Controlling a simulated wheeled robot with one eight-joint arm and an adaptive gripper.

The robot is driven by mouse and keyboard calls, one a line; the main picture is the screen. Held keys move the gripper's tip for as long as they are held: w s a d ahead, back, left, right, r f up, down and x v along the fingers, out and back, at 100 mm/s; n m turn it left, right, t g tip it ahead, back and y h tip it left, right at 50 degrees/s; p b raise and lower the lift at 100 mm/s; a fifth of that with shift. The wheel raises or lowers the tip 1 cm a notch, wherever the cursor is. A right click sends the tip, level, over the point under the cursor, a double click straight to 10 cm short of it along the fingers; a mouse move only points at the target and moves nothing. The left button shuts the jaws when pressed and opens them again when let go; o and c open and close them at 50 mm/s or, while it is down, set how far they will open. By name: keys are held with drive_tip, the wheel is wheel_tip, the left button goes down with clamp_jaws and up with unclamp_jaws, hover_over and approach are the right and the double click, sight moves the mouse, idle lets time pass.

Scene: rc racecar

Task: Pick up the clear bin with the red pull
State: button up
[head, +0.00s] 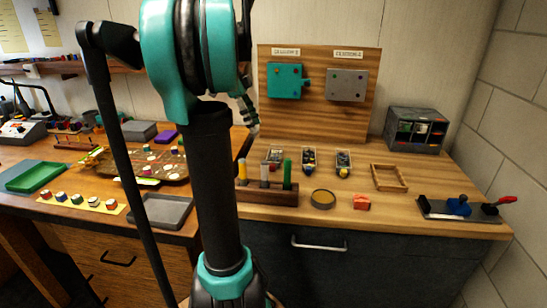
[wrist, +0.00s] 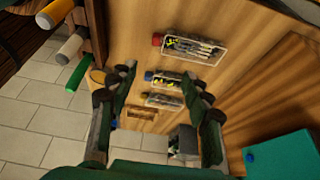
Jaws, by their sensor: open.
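The clear bin with the red pull (wrist: 192,48) is the top one of three clear bins in the wrist view. Its red pull is at its left end, and yellow and grey small parts show inside. In the head view it appears to be the leftmost bin (head: 274,155) on the wooden bench, partly near my arm. My gripper (wrist: 158,70) is open and empty, its fingers spread over the bench. In the wrist view the red-pull bin lies just beyond the fingertips, and the middle bin with a blue pull (wrist: 163,79) shows between them. In the head view my gripper (head: 251,118) is partly hidden behind my arm.
A third clear bin (head: 343,160) stands on the right of the row. A rack of coloured tubes (head: 266,195) is at the front left. A grey drawer cabinet (head: 417,130) and an upright wooden board (head: 320,105) stand behind. An empty wooden frame (head: 389,187) lies right.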

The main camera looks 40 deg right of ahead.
hover_over(272, 164)
drive_tip(key=w+a, duration=0.1)
drive_tip(key=w, duration=0.1)
wheel_tip(272, 164, down, 10)
drive_tip(key=shift+w+a+r, duration=0.1)
drive_tip(key=shift+a+r, duration=0.05)
drive_tip(key=shift+a+x, duration=0.2)
drive_tip(key=shift+x, duration=2.75)
clamp_jaws()
